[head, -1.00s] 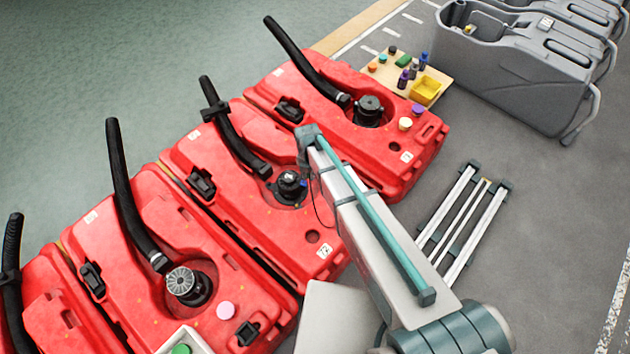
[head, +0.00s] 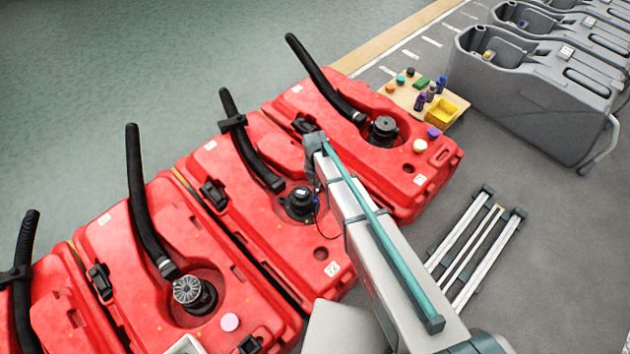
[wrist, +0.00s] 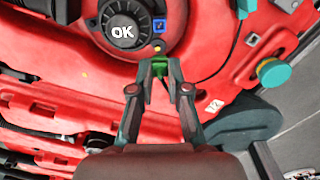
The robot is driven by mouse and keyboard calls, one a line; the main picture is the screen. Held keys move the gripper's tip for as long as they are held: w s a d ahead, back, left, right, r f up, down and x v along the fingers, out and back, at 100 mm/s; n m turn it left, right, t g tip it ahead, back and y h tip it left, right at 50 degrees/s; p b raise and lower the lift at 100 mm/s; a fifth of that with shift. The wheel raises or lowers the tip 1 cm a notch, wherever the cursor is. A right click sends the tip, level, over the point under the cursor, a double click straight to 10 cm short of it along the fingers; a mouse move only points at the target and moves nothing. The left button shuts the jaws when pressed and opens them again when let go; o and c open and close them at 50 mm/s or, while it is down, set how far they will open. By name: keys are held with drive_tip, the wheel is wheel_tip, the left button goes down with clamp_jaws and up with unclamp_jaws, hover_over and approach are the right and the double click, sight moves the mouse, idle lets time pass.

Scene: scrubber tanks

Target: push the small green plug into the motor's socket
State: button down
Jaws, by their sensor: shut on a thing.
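In the wrist view my gripper (wrist: 160,63) is shut on the small green plug (wrist: 160,69), held between its fingertips. The motor (wrist: 122,27) is a round black unit marked "OK", just above and left of the fingertips. A small blue square (wrist: 158,25) with a light mark, which may be the socket, lies on the motor's right side. A gap shows between the plug and that square. In the head view the motor (head: 300,202) sits in a red tank, and my arm hides the gripper and plug.
Red tanks (head: 225,165) with upright black hoses stand in a row. A board (head: 405,95) with small coloured parts and a yellow bin (head: 442,112) lies at the upper right. Grey tanks (head: 530,95) stand beyond it. A teal knob (wrist: 275,74) is right of the fingers.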

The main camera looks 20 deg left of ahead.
drive_tip(key=b, duration=0.5)
hover_over(315, 201)
drive_tip(key=shift+f, duration=4.9)
drive_tip(key=shift+f+b, duration=0.3)
drive_tip(key=shift+f, duration=0.6)
drive_tip(key=c, duration=0.6)
unclamp_jaws()
drive_tip(key=shift+w, duration=0.1)
drive_tip(key=shift+a, duration=0.1)
drive_tip(key=shift+r+p, duration=1.8)
drive_tip(key=shift+r, duration=2.45)
